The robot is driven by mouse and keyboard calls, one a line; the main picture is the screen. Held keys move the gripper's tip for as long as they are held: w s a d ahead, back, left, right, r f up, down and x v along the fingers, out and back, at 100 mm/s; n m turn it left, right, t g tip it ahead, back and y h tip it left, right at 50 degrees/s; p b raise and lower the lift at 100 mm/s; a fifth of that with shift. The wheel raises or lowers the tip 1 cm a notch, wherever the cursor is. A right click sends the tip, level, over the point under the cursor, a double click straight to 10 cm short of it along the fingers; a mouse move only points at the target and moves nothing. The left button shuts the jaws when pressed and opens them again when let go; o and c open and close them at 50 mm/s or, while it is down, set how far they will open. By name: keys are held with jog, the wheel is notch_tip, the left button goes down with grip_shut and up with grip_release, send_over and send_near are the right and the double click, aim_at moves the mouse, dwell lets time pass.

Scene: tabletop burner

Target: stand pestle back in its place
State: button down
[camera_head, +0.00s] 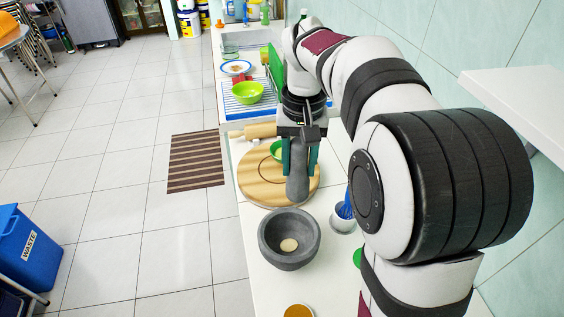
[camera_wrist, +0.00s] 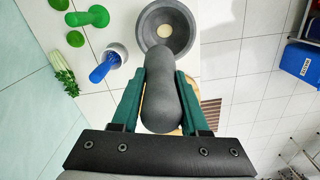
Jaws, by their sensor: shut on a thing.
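The grey stone mortar (camera_head: 289,239) stands on the white counter, nearer the camera than the pestle. A pale round patch shows at its bottom. The mortar (camera_wrist: 168,28) also shows in the wrist view, beyond the pestle's end. The pestle is outside the mortar.
A white cup with a blue brush (camera_head: 343,215) stands right of the mortar. An orange-filled dish (camera_head: 298,311) is at the near edge.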

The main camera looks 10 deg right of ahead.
jog(key=w+d+f+m, duration=0.5)
jog(key=d+f+m, duration=0.2)
jog(key=d, duration=0.5)
jog(key=w+d+f+m, duration=0.5)
jog(key=d+f+m, duration=0.25)
jog(key=d, duration=0.35)
jog(key=shift+w+f, duration=0.15)
jog(key=shift+f, duration=2.45)
jog(key=shift+f, duration=0.35)
grip_release()
